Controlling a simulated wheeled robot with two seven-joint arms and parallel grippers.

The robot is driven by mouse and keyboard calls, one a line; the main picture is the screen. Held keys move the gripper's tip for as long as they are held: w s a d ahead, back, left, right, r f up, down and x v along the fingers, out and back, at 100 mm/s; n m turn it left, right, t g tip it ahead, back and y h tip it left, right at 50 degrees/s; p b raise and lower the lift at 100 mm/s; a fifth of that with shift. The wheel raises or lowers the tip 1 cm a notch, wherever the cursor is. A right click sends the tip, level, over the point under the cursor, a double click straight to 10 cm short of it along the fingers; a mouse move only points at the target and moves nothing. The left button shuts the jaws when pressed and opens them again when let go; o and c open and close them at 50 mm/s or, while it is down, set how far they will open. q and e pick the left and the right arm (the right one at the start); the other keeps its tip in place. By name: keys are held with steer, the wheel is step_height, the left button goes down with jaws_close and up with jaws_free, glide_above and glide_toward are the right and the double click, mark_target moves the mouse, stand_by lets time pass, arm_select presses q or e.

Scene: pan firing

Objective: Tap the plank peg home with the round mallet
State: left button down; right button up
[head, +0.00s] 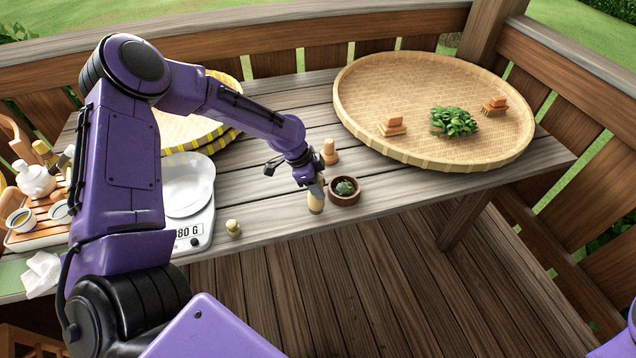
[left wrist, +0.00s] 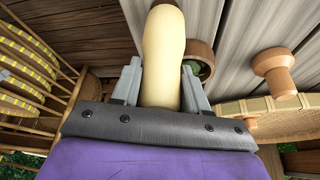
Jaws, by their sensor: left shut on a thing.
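My left gripper (head: 312,192) is shut on a pale, rounded wooden piece (head: 316,204) with a tan end, apparently the round mallet. It is held upright near the table's front edge, left of a small brown bowl. In the left wrist view the mallet (left wrist: 164,55) stands between both fingers of the gripper (left wrist: 160,88). A reddish-brown wooden peg (head: 330,152) stands on the planks behind the gripper; it also shows in the left wrist view (left wrist: 274,73). A short pale stub (head: 233,228) stands near the front edge beside the scale. I cannot tell which is the plank peg.
The brown bowl (head: 344,197) with green contents is close to the gripper. A large woven tray (head: 430,85) with leaves and small wooden pieces fills the right. A scale (head: 190,190), a tea tray (head: 35,238) and yellow-edged trays (head: 190,130) are left. Planks between scale and gripper are mostly clear.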

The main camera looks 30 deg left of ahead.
arm_select(q)
steer(key=shift+r+p, duration=0.3)
steer(key=shift+r, duration=0.65)
steer(key=shift+s+f, duration=0.15)
steer(key=shift+r, duration=0.25)
step_height(320, 180, up, 5)
steer(key=p, duration=0.4)
steer(key=shift+f, duration=0.35)
arm_select(e)
step_height(320, 180, up, 6)
